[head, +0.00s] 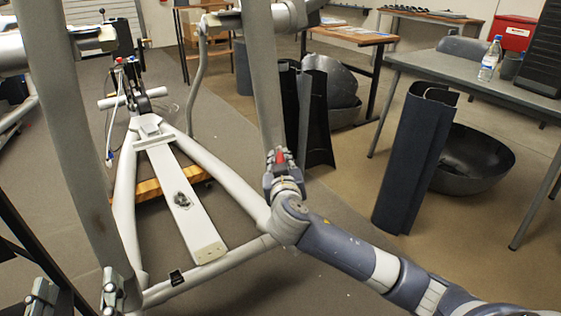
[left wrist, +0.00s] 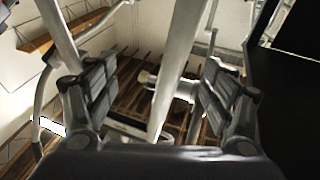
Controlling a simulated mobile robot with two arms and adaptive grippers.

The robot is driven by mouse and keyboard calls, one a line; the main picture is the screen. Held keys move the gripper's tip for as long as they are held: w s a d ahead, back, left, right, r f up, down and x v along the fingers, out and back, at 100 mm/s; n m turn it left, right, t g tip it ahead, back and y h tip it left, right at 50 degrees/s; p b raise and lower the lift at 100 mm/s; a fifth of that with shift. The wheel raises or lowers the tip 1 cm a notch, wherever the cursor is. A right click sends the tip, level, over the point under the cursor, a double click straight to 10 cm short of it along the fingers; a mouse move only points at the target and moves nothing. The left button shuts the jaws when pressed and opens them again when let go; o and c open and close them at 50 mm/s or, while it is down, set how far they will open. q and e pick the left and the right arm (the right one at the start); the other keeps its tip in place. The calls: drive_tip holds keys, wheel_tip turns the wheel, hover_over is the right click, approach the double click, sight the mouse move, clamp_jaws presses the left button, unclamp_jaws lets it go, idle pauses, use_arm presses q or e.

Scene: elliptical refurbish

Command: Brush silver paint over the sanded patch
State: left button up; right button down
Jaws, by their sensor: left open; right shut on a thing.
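The elliptical machine's pale central rail (head: 160,175) carries a dark, rough-edged patch (head: 182,200), which I take to be the sanded patch. My right gripper (head: 280,160) is to the right of the rail, in front of a grey upright arm of the machine. It is shut on a small red thing; whether this is the brush cannot be told. My left gripper (head: 76,294) is open at the bottom left, beside the machine's frame. In the left wrist view its two fingers (left wrist: 155,95) stand wide apart, with a pale bar visible beyond them. No silver paint is identifiable.
The machine's grey upright arms (head: 70,130) rise close in front of me. A wooden block (head: 150,190) lies under the rail. Dark rolled sheets (head: 415,155) and bowls (head: 470,160) stand at right, near a table (head: 470,80) with a bottle (head: 490,60). Some carpet is clear.

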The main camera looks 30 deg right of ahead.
drive_tip(key=shift+d+f+b, duration=0.1)
drive_tip(key=shift+f+b, duration=0.4)
drive_tip(key=shift+f, duration=0.3)
use_arm(q)
drive_tip(key=s+r+t+h+b, duration=0.1)
drive_tip(key=s+r+t, duration=0.3)
drive_tip(key=r, duration=0.4)
drive_tip(key=shift+s+r+t+h, duration=0.25)
drive_tip(key=shift+s+t+h, duration=0.15)
drive_tip(key=shift+t, duration=0.3)
use_arm(e)
drive_tip(key=shift+s+d+f, duration=0.1)
drive_tip(key=shift+f, duration=0.65)
use_arm(q)
drive_tip(key=shift+w, duration=0.15)
use_arm(e)
drive_tip(key=shift+s, duration=0.1)
